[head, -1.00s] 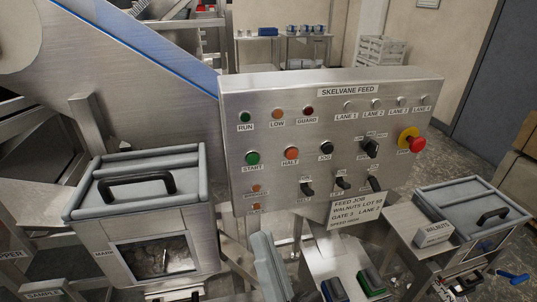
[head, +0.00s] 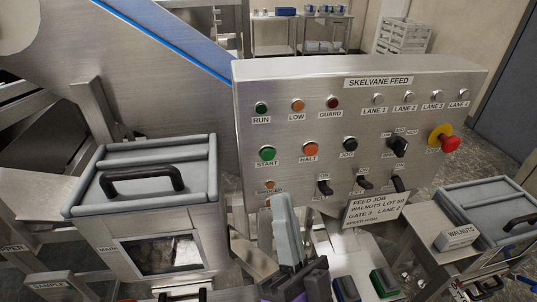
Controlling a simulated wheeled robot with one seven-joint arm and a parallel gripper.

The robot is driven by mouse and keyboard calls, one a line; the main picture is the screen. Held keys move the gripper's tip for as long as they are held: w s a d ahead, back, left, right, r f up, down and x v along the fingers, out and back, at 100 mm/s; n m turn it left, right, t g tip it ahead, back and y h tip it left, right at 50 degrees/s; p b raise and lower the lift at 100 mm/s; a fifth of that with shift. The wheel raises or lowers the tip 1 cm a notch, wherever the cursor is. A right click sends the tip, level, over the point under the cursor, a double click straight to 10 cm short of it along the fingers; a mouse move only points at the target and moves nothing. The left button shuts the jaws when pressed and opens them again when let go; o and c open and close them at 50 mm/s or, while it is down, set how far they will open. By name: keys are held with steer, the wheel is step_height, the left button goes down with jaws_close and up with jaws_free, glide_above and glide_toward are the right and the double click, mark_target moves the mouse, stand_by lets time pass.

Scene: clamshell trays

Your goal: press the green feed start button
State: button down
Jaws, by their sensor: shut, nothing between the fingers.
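The red emergency stop (head: 450,143) on its yellow collar and several black selector switches (head: 398,146) stick out of the panel. A WALNUTS bin (head: 490,215) stands right. A job card (head: 375,209) hangs at the lower edge.

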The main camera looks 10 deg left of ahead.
mark_target(268, 155)
steer(key=shift+w+a+b, duration=0.35)
steer(key=shift+w, duration=0.9)
steer(key=shift+w+a+b, duration=0.4)
steer(key=shift+w, duration=0.85)
steer(key=shift+w+a+b, duration=0.35)
steer(key=shift+w, duration=0.9)
steer(key=shift+w+a+b, duration=0.1)
steer(key=shift+w+b, duration=0.3)
steer(key=shift+w+a+b, duration=0.1)
steer(key=shift+w+b, duration=0.2)
steer(key=shift+w, duration=0.05)
steer(key=shift+s, duration=0.15)
steer(key=shift+s+d, duration=0.25)
steer(key=shift+s, duration=0.4)
